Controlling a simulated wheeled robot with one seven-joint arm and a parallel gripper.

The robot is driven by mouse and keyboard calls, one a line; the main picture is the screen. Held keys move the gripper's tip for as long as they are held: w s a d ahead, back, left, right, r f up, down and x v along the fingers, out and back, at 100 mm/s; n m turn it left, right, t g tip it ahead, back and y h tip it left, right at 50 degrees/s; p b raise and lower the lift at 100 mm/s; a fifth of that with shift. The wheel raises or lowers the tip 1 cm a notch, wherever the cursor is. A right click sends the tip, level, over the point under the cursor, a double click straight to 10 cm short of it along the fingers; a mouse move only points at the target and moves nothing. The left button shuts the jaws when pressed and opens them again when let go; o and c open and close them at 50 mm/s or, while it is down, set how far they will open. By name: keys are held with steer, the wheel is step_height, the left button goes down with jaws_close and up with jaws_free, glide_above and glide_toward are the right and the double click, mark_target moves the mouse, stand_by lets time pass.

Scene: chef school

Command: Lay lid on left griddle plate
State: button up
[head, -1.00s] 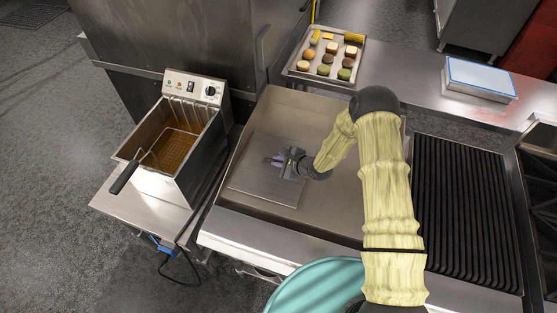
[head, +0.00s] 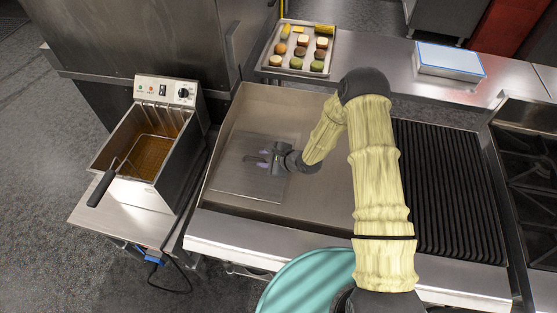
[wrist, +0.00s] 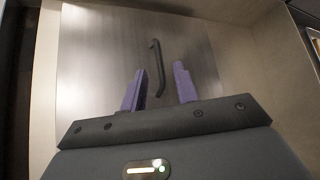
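The lid (head: 232,180) is a flat, square metal plate lying on the left griddle plate (head: 325,185), towards its left side. The lid also shows in the wrist view (wrist: 95,60). Its dark bar handle (wrist: 157,70) stands out beyond and between my fingertips. My gripper (head: 264,159) is just above the lid, with two purple fingers. In the wrist view my gripper (wrist: 158,80) is open, with a gap between the fingers. No finger is clearly pressed on the handle. Part of the lid is hidden by my gripper.
A deep fryer (head: 150,150) with a basket stands left of the griddle. A ribbed black grill (head: 450,190) lies to the right. Behind are a tray of food (head: 270,68) and a white-and-blue box (head: 450,62). The griddle's right part is clear beneath my arm.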

steer(key=b+v, duration=0.1)
steer(key=v, duration=0.7)
steer(key=shift+s+d+r+b, duration=0.2)
steer(key=shift+d+r+b, duration=0.05)
steer(key=shift+r+b, duration=0.1)
steer(key=s+d+r+n+h, duration=0.3)
steer(key=d+r+n+h, duration=0.5)
steer(key=d, duration=0.5)
steer(key=s+d+r+n+g, duration=0.1)
steer(key=s+d+r+n, duration=0.2)
steer(key=s, duration=0.4)
steer(key=s+d+r+n+g+h, duration=0.1)
steer(key=s+d+r+n+g, duration=0.1)
steer(key=s+r+n, duration=0.4)
steer(key=shift+s+d+r+h, duration=0.3)
steer(key=shift+s+d+r, duration=0.25)
steer(key=shift+r, duration=0.4)
